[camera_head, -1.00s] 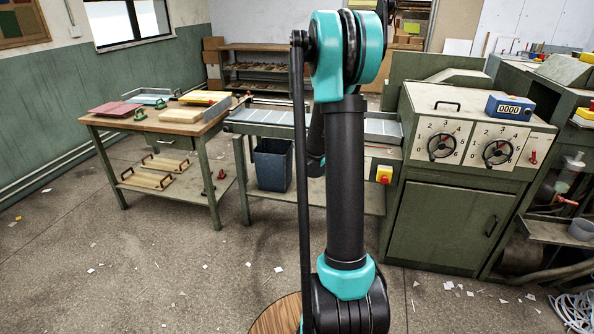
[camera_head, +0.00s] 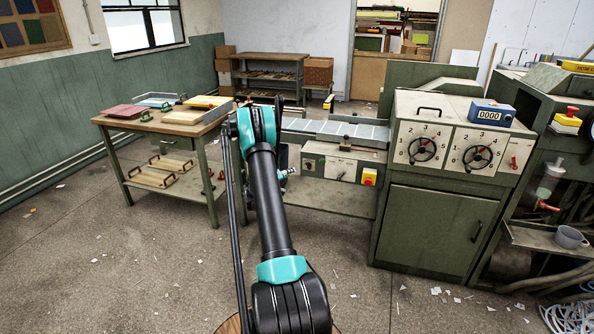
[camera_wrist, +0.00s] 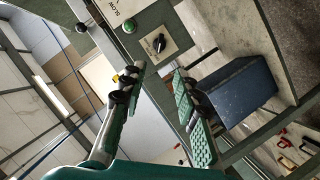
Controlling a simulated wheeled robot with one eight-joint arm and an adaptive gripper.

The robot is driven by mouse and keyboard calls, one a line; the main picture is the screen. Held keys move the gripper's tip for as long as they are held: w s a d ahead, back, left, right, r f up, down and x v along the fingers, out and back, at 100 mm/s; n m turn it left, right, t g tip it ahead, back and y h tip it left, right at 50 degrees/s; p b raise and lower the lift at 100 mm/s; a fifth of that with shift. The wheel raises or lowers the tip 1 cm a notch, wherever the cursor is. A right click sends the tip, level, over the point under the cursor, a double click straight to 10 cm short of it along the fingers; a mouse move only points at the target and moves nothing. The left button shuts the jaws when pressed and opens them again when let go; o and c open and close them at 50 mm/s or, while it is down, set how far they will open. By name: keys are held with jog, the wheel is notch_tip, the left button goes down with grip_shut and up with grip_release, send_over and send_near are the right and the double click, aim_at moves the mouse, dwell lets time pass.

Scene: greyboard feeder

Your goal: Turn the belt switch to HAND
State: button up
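A small black rotary knob (camera_wrist: 159,43), which looks like the belt switch, sits on a light square plate on a green panel in the wrist view. Its markings and pointer are too small to read. My gripper (camera_wrist: 159,72) is open and empty, its two teal-padded fingers apart, with the knob just beyond the gap between the fingertips. In the head view, the control box (camera_head: 340,168) hangs under the feeder table. My arm stands to its left and mostly hides the gripper.
A green button (camera_wrist: 130,25) and a plate marked SLOW (camera_wrist: 114,14) are near the knob. A blue-grey bin (camera_wrist: 235,92) stands close to the right finger. A red button on yellow (camera_head: 369,176) is at the box's right. The side table (camera_head: 178,128) stands left.

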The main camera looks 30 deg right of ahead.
aim_at(307, 167)
jog(key=x, duration=1.7)
jog(key=shift+w, duration=0.1)
grip_shut()
